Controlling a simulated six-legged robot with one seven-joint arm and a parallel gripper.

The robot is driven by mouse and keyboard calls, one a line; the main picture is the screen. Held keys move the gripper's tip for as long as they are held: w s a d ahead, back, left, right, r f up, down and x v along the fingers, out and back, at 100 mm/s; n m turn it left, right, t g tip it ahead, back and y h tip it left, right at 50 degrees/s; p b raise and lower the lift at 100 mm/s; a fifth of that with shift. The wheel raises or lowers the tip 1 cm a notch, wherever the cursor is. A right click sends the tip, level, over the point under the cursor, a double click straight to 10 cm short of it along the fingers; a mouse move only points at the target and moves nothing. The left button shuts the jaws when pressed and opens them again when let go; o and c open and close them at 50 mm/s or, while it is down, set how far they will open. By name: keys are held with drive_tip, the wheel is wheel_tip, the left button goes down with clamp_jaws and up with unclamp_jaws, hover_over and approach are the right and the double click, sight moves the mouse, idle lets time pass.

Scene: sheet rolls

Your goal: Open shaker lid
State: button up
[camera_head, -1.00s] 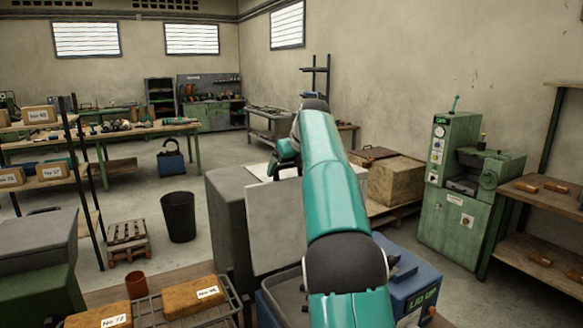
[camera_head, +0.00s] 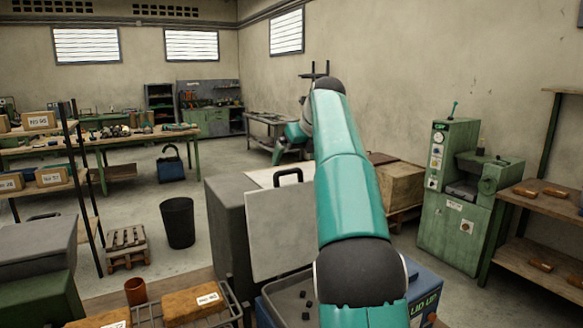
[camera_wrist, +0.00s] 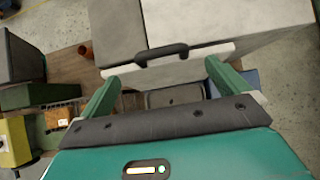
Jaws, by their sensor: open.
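The shaker is a blue box (camera_head: 426,285) marked "LID UP", partly hidden behind my arm in the head view. Its pale flat lid (camera_head: 272,235) stands upright at the back of an open grey tray, with a black handle (camera_head: 288,174) on its top edge. The tray (camera_head: 275,290) holds several small black pieces. My gripper (camera_head: 291,140) is beyond and above the lid, partly hidden by my arm. In the wrist view my gripper (camera_wrist: 163,72) is open and empty. The handle (camera_wrist: 162,54) shows between and just past the fingertips, apart from them.
A grey cabinet (camera_head: 225,225) stands right behind the lid. A wire rack (camera_head: 232,305) with tan labelled blocks and a brown cup (camera_head: 138,291) are at the left. A green machine (camera_head: 447,195) stands at the right. The floor around the black bin (camera_head: 178,222) is mostly clear.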

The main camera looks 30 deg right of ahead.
drive_tip(key=v, duration=0.6)
idle(0.3)
drive_tip(key=s+a+f+n+g, duration=0.1)
drive_tip(key=s+a+f+n, duration=0.4)
drive_tip(key=s+a+n, duration=0.4)
drive_tip(key=s+a+f+n, duration=0.5)
drive_tip(key=s+a+n, duration=0.2)
drive_tip(key=s+n, duration=0.3)
drive_tip(key=s+a+f+n, duration=0.4)
drive_tip(key=s+f+n, duration=0.3)
drive_tip(key=f+n, duration=0.1)
drive_tip(key=s+a+f+n+g, duration=0.1)
drive_tip(key=s+a+f+n, duration=0.3)
drive_tip(key=s+f+n, duration=0.4)
wheel_tip(320, 180, down, 3)
drive_tip(key=shift+s+a+r+n, duration=0.2)
drive_tip(key=shift+a+n, duration=0.1)
